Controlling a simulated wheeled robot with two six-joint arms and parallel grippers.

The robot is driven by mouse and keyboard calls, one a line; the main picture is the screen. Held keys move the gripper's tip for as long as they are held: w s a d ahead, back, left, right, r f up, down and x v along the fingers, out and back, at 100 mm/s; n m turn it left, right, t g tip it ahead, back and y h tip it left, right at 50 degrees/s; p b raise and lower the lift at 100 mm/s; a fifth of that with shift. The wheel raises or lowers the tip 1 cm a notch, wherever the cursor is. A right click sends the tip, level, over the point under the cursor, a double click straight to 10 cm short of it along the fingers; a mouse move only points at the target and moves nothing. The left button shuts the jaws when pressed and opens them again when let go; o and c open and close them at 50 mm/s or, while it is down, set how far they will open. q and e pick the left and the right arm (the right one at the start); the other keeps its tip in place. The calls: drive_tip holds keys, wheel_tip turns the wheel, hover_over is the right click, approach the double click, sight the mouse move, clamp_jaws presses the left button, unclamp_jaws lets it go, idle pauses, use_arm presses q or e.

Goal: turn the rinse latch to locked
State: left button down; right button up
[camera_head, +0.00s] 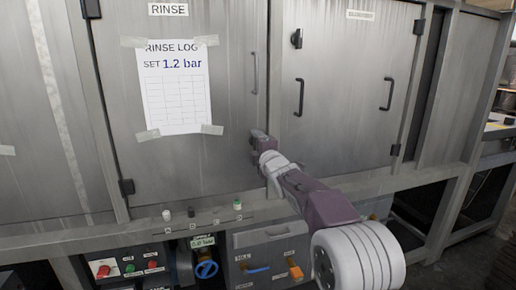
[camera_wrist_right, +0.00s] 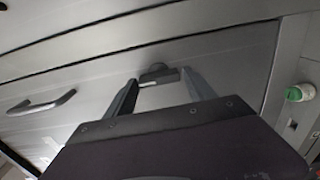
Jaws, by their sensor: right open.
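The rinse latch shows in the right wrist view as a small dark knob with a short bar (camera_wrist_right: 157,71) on the grey door. My right gripper (camera_wrist_right: 161,82) is open and empty, with one finger on each side of the latch. I cannot tell whether the fingers touch it. In the head view my right gripper (camera_head: 258,136) is at the lower right edge of the rinse door (camera_head: 220,105), below its handle (camera_head: 256,73), and hides most of the latch. Whether the latch is locked is unclear. My left gripper is not in view.
A rinse log sheet (camera_head: 174,88) is taped to the door. The right-hand door has its own black latch (camera_head: 296,39) and two handles. A ledge below carries small knobs, one green (camera_head: 238,205). Under it are a control panel and a blue valve wheel (camera_head: 206,269).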

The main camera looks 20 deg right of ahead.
drive_tip(key=s, duration=0.9)
drive_tip(key=shift+d+b, duration=0.2)
drive_tip(key=shift+b, duration=0.1)
